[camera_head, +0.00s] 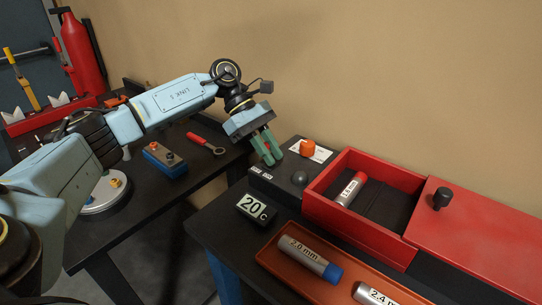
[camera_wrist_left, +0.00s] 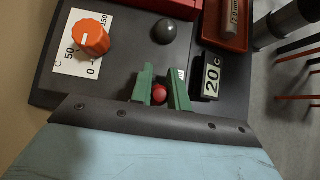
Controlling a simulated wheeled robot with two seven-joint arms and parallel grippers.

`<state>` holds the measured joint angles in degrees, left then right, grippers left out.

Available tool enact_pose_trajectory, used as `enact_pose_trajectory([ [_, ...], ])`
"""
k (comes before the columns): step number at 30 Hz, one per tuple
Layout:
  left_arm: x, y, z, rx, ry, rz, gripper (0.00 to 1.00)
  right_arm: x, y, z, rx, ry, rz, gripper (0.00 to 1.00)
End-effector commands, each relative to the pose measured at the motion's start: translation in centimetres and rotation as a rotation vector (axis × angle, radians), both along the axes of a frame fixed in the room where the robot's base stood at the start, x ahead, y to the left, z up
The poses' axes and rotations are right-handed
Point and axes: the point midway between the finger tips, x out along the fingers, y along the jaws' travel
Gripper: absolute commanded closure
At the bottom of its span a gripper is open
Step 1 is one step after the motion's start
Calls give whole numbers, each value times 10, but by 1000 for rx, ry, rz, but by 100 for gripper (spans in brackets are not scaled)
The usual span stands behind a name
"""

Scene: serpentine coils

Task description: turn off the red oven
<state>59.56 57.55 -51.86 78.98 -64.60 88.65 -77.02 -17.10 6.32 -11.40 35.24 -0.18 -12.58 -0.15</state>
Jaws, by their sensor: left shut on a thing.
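The red oven (camera_head: 365,236) is an open red box with a red lid slid to the right and a black knob on it. A control panel (camera_wrist_left: 112,57) is at its left end, with an orange dial (camera_head: 307,148), a dark dome (camera_head: 299,178) and small labels. My left gripper (camera_head: 267,148) is at this panel. Its green fingers are shut on a small red ball-shaped control (camera_wrist_left: 159,93), which shows between them in the left wrist view. The fingers hide what is under the ball. A display (camera_head: 256,207) reads 20 C. My right gripper is not in view.
A labelled tube (camera_head: 350,190) lies in the oven. Two more, marked 2.0 mm (camera_head: 309,260) and 2.4 mm (camera_head: 386,294), lie in an orange tray (camera_head: 275,239). The left table holds a blue box (camera_head: 165,160) and a red-handled wrench (camera_head: 205,143). A gap separates the tables.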

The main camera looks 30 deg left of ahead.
Motion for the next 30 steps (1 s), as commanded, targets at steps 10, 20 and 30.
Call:
enact_pose_trajectory([
  [10, 0, 0, 0, -14, 3, 0, 100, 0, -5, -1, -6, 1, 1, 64],
  [20, 0, 0, 0, -13, 2, 0, 61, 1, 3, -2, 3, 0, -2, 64],
  [30, 1, 5, 5, -12, 0, 2, 61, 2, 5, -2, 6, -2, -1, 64],
])
